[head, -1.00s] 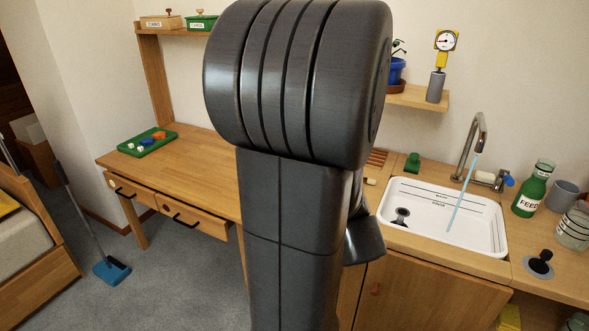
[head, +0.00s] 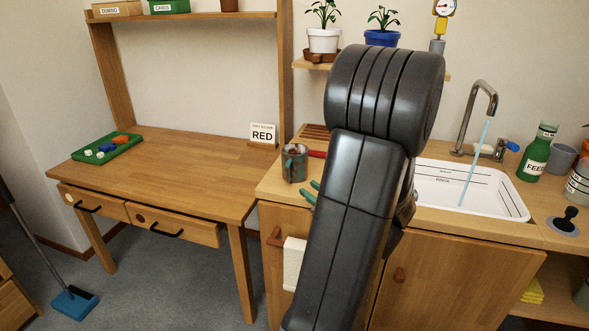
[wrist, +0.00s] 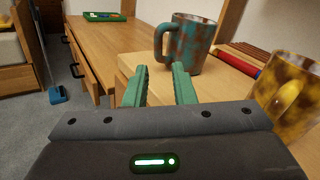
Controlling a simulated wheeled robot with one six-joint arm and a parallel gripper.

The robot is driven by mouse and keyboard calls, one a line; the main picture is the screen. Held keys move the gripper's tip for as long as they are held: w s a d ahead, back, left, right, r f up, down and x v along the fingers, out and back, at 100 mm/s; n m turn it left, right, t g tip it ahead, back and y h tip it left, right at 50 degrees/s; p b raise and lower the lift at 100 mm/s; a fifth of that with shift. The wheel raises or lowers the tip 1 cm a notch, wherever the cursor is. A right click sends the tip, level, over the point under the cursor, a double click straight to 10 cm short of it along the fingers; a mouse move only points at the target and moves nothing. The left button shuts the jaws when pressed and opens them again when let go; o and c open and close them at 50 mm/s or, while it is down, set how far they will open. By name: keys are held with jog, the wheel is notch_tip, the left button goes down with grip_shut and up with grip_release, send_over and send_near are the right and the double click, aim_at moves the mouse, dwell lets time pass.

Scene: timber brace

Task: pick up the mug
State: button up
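A teal mug with rusty brown patches (head: 295,163) stands upright on the wooden counter, left of my arm. In the wrist view the teal mug (wrist: 197,45) stands just beyond my fingers, its handle toward the left. My gripper (wrist: 161,80) is open, its two green fingers apart with nothing between them. In the head view my gripper's green fingers (head: 311,192) show near the counter's front edge, short of the mug and partly hidden by my arm. A second mug, yellow with brown patches (wrist: 292,95), is close at the right in the wrist view; my arm seems to hide it in the head view.
A red cylindrical object (wrist: 245,65) and a slatted wooden rack (wrist: 262,52) lie right of the teal mug. The sink (head: 465,190) with running water is right of my arm. The desk (head: 165,165) at left is mostly clear, with a green tray (head: 108,149).

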aim_at(293, 167)
jog(key=b+x, duration=0.1)
jog(key=x, duration=0.7)
jog(key=shift+w+a+f, duration=0.1)
jog(key=shift+w, duration=0.15)
grip_shut()
